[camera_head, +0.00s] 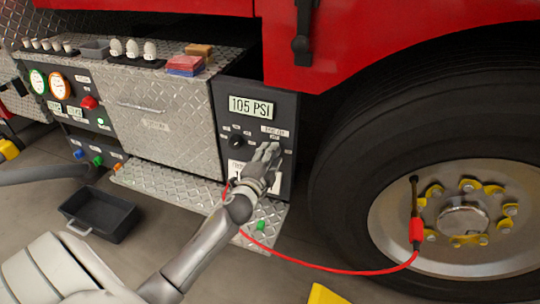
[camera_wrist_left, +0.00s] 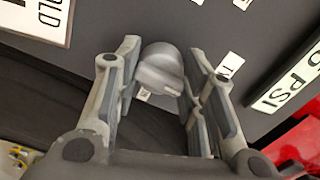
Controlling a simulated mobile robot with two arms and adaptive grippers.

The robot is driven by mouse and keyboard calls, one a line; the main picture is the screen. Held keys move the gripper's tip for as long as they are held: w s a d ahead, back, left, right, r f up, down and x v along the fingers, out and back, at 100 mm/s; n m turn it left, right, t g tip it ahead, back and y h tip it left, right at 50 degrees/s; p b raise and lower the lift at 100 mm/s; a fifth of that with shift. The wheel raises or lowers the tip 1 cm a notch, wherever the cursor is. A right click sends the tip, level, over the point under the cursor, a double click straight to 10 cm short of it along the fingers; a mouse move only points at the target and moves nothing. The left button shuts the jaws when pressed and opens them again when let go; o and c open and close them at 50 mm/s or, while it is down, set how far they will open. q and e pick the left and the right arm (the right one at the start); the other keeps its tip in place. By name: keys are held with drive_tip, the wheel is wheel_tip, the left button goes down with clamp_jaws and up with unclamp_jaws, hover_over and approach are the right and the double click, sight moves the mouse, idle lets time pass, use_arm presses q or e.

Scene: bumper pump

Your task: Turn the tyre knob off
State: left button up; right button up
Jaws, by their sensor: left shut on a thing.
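My left gripper (camera_head: 269,152) reaches the right part of this panel. In the left wrist view, a rounded grey knob (camera_wrist_left: 160,66) sits between the two fingers of the left gripper (camera_wrist_left: 160,88), which is shut on it. In the head view the fingers hide this knob, and I cannot read its setting. A second, black knob (camera_head: 237,141) is to the left of the gripper. My right gripper is not in view.
A diamond-plate step (camera_head: 170,184) juts out below. A black tray (camera_head: 99,213) lies on the floor. The big tyre (camera_head: 335,185) stands close on the right.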

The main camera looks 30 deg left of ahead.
use_arm(q)
drive_tip(key=shift+a+r, duration=0.1)
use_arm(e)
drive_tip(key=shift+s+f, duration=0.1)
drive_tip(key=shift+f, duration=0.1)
use_arm(q)
drive_tip(key=o, duration=1)
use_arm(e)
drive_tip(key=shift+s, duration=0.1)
use_arm(q)
drive_tip(key=v, duration=1.2)
